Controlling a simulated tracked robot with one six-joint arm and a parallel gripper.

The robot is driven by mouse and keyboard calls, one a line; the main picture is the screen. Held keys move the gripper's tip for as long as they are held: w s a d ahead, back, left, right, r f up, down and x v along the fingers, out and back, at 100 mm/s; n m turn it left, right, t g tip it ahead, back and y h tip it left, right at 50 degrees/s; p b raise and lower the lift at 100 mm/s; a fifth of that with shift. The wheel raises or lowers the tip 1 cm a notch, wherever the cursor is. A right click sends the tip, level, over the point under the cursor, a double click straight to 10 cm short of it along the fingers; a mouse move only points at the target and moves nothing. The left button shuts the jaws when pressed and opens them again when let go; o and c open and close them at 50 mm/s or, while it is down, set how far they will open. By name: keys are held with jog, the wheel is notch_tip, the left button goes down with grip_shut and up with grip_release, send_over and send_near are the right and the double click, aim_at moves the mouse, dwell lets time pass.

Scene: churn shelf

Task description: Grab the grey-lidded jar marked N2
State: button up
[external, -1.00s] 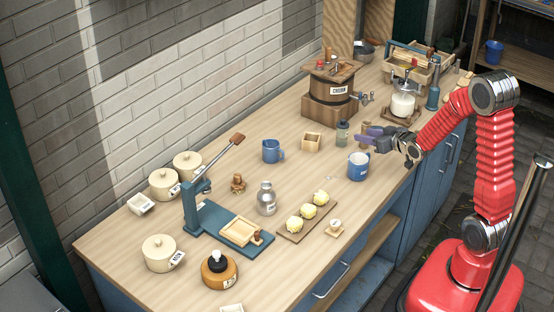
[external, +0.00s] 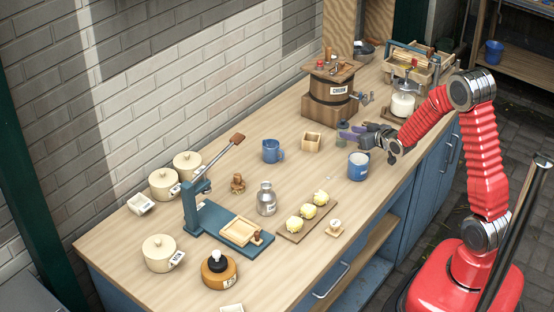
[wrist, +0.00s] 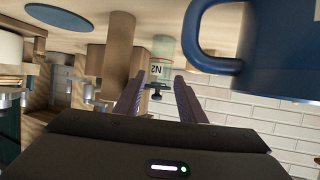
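The jar marked N2 is a small clear, greenish jar (external: 342,126) on the counter, in front of the churn; my fingers partly cover it in the external view. In the wrist view, which is upside down, its N2 label (wrist: 158,70) shows inverted, just beyond and between my fingertips. Its grey lid is hard to make out now. My gripper (external: 350,134) is open, with dark purplish fingers pointing at the jar. The fingers (wrist: 159,86) are apart with nothing held. I cannot tell whether the fingertips reach around the jar.
A blue mug (external: 358,167) stands close beside my gripper; it looms large in the wrist view (wrist: 265,50). The wooden churn (external: 328,98) stands behind the jar. A small wooden box (external: 312,141) and a blue cup (external: 272,151) are to the left. A white-filled glass jar (external: 403,104) is at the right.

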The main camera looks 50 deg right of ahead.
jog(key=shift+w, duration=0.1)
jog(key=shift+x, duration=2.65)
jog(key=c, duration=0.8)
